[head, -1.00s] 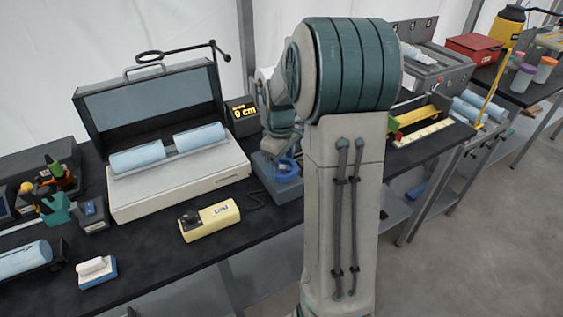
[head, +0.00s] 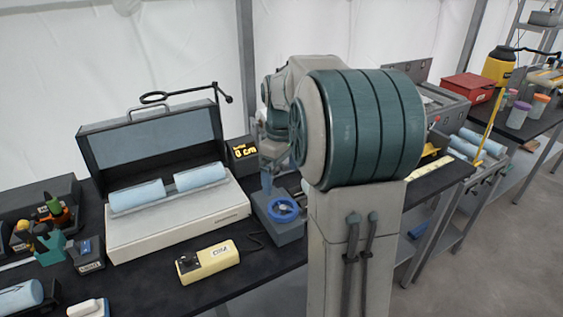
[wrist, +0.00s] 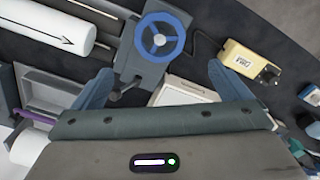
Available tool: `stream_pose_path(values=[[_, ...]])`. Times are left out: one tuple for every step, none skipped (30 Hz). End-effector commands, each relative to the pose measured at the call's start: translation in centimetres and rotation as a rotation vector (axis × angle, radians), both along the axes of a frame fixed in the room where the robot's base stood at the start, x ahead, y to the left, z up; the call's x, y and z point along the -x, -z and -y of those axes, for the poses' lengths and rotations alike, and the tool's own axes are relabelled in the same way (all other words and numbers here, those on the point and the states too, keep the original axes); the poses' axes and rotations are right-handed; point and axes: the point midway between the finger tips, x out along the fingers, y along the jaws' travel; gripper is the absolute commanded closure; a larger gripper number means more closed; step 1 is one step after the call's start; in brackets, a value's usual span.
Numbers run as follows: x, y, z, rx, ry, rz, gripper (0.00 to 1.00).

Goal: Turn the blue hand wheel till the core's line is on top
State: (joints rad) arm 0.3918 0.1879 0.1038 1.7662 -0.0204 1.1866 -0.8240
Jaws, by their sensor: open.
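The blue hand wheel (head: 283,209) is a spoked ring on a grey block (head: 290,234) on the black bench. In the wrist view the wheel (wrist: 160,37) lies beyond my gripper, clear of the fingers. My gripper (wrist: 162,85) is open and empty, its two blue fingers spread wide. A pale core (wrist: 45,25) with a black arrow line along it lies at the upper left of the wrist view, beside the wheel's block. In the head view my arm hides the bench behind the wheel.
An open case (head: 180,230) with two pale blue cylinders stands left of the wheel. A yellow box (head: 208,262) sits in front of it. Tools crowd the far left.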

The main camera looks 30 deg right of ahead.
Motion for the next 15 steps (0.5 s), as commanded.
stream_pose_path(values=[[0.0, -1.0, 0.0, 0.001, 0.0, 0.003, 0.03], [-0.1, -1.4, 0.0, 0.001, 0.0, 0.004, 0.03], [-0.1, -2.0, 0.0, 0.001, 0.0, 0.003, 0.03], [0.0, -2.3, 0.0, 0.001, 0.0, 0.003, 0.03], [0.0, -2.6, 0.0, 0.001, 0.0, 0.003, 0.03], [0.0, -2.9, 0.0, 0.0, 0.0, 0.002, 0.03], [0.0, -3.1, 0.0, 0.0, 0.0, 0.001, 0.03], [0.0, -3.3, 0.0, 0.0, 0.0, 0.001, 0.03], [0.0, -3.4, 0.0, 0.0, 0.0, 0.001, 0.03], [0.0, -3.5, 0.0, 0.0, 0.0, 0.001, 0.03], [0.0, -3.5, 0.0, -0.001, 0.0, 0.001, 0.03], [0.0, -3.5, 0.0, 0.0, 0.0, 0.0, 0.03], [0.0, -3.5, 0.0, 0.0, 0.0, 0.0, 0.03], [0.0, -3.5, 0.0, 0.0, 0.0, 0.0, 0.03], [0.0, -3.5, 0.0, 0.0, 0.0, 0.0, 0.03]])
